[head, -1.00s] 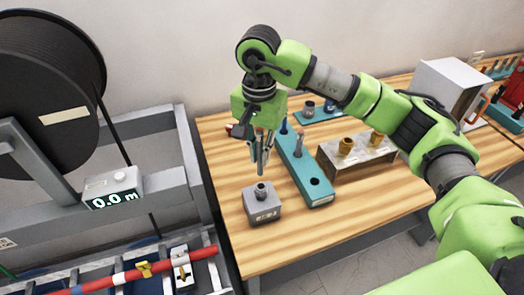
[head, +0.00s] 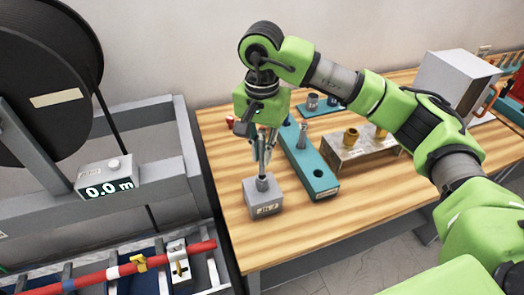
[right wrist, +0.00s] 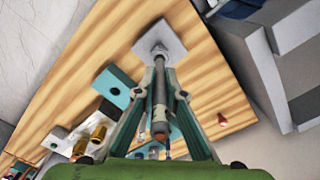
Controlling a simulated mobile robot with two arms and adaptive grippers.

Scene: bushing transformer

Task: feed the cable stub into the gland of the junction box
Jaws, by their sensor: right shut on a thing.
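The junction box (head: 263,200) is a small grey block near the left front part of the wooden table. Its round gland (head: 263,184) stands up from the top. My right gripper (head: 263,160) is right above the box, pointing down, shut on the grey cable stub (right wrist: 160,85). In the right wrist view the stub runs between the fingers toward the box (right wrist: 160,42), and its far end meets the gland (right wrist: 160,50). I cannot tell how deep the end sits in it. My left gripper is not in view.
A teal block (head: 312,175) with holes and a pin stands close right of the box. A metal block (head: 352,152) with brass fittings is further right. A large black reel (head: 45,80) and a rack with a red bar (head: 95,278) are at the left.

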